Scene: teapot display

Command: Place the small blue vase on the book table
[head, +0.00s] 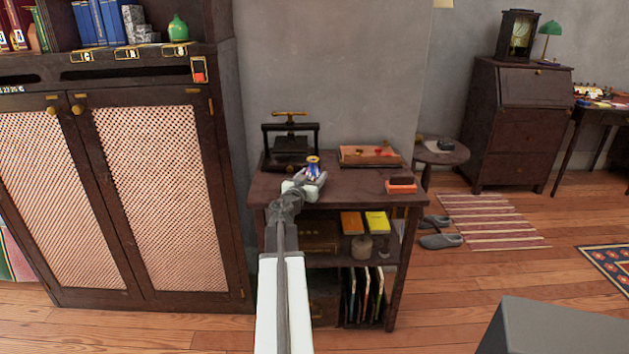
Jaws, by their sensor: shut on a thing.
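The small blue vase (313,169) has a gold rim and shows between the fingers of my gripper (311,178). My gripper is shut on it, and the vase looks upright. My arm reaches forward from the bottom of the head view to a dark wooden table (340,189) with shelves, which seems to be the book table. The vase and gripper appear over the front left part of its top. I cannot tell whether the vase's base touches the tabletop, as the gripper hides it.
A dark book press (290,145) stands at the table's back left. A wooden tray (370,156) lies at the back, and a red block (401,185) at the right. The top's middle right is clear. A tall cabinet (150,190) stands close on the left.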

